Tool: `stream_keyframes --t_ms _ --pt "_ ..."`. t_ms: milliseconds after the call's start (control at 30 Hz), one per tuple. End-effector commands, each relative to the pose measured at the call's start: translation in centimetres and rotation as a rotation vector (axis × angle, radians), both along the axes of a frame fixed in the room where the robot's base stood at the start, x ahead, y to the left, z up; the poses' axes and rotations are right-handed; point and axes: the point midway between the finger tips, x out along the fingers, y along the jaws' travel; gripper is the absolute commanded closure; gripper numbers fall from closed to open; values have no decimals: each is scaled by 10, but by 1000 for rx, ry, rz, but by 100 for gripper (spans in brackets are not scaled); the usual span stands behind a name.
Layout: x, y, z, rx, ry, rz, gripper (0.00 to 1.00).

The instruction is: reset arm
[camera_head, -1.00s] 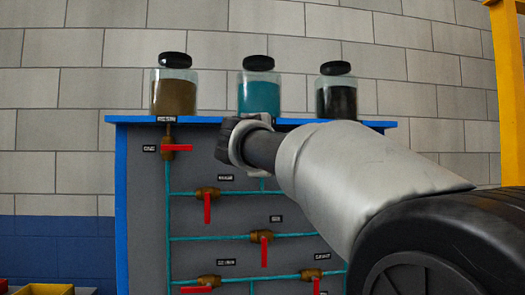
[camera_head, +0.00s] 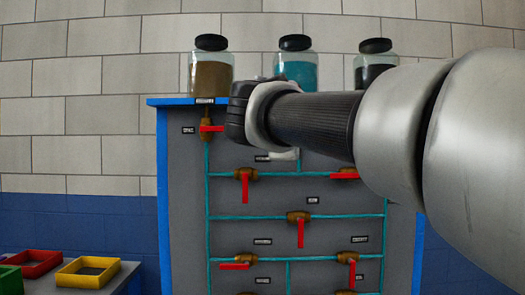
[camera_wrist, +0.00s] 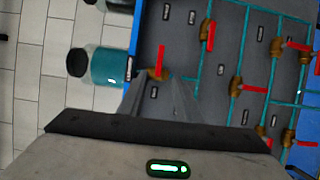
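The grey panel (camera_head: 185,215) with blue edging stands upright ahead, carrying teal pipes and several brass valves with red handles. The top-left handle (camera_head: 211,128) is horizontal; the one below it (camera_head: 245,187) hangs down. My gripper (camera_wrist: 165,88) shows from behind in the head view, in front of the panel's upper part, its fingertips hidden there. In the wrist view its grey fingers are together and hold nothing visible. A red handle (camera_wrist: 160,57) on a brass valve shows just beyond the fingertips; contact cannot be told. My arm hides the panel's upper right.
Brown (camera_head: 211,70), teal (camera_head: 297,68) and black (camera_head: 374,69) jars with black lids stand on the panel's top. Red (camera_head: 36,265) and yellow (camera_head: 90,275) bins sit on a table at lower left. A block wall is behind.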

Motion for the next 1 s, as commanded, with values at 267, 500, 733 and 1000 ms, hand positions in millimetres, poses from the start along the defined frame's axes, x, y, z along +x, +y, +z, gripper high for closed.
stream_keyframes --t_ms 267,500,733,1000 --pt "-17 -22 -36 107 62 -32 69" --pt "-96 -78 -176 549 271 -180 69" --pt "-192 -84 -306 1023 425 -358 69" --pt "-280 -48 -408 1505 527 -540 69"
